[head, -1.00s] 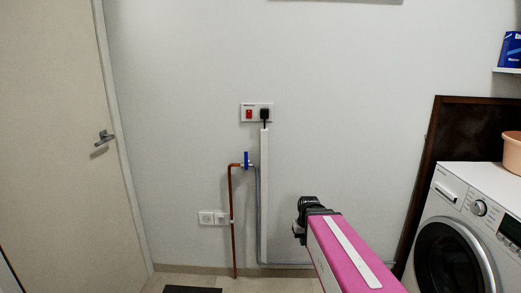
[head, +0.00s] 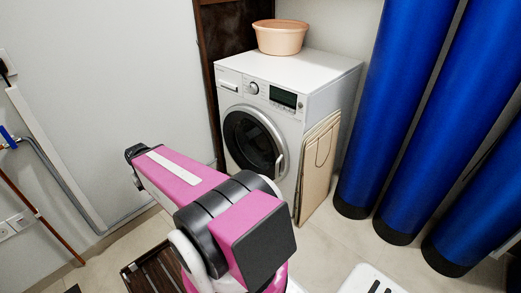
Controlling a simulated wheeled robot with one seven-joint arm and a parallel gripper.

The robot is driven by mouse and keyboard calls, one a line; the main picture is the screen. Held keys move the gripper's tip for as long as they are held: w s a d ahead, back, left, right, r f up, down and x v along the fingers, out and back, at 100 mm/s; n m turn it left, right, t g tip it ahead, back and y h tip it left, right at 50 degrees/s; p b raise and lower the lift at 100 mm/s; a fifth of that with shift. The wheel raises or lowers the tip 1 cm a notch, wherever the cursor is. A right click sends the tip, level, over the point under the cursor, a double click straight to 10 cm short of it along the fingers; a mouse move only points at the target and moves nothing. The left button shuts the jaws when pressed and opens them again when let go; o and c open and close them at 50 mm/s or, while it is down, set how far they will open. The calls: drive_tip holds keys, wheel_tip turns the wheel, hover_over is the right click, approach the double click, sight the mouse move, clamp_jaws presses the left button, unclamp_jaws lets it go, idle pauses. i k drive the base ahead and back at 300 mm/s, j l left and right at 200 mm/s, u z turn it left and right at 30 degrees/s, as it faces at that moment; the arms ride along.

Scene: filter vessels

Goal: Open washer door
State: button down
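The white washer (head: 284,105) stands against the back wall, its front turned toward the left and toward me. Its round dark door (head: 250,141) with a silver rim looks shut. A light handle (head: 281,163) shows at the door's right edge. My pink and black arm reaches up in front, left of and nearer than the washer. The arm's far black end (head: 134,153) is apart from the door. The gripper's fingers cannot be made out there, so I cannot tell whether it is open or shut.
A peach basin (head: 280,37) sits on the washer. A folded beige board or bag (head: 318,165) leans on the washer's right side. Tall blue vessels (head: 400,100) stand at the right. A brown slatted mat (head: 150,270) lies at lower left. A pipe with a blue valve (head: 8,137) runs along the left wall.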

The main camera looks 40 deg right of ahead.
sight(278, 166)
drive_tip(key=z, duration=1.55)
drive_tip(key=k+l+u, duration=0.2)
drive_tip(key=k, duration=0.2)
drive_tip(key=k+l+u, duration=0.2)
drive_tip(key=k, duration=0.25)
drive_tip(key=j, duration=0.1)
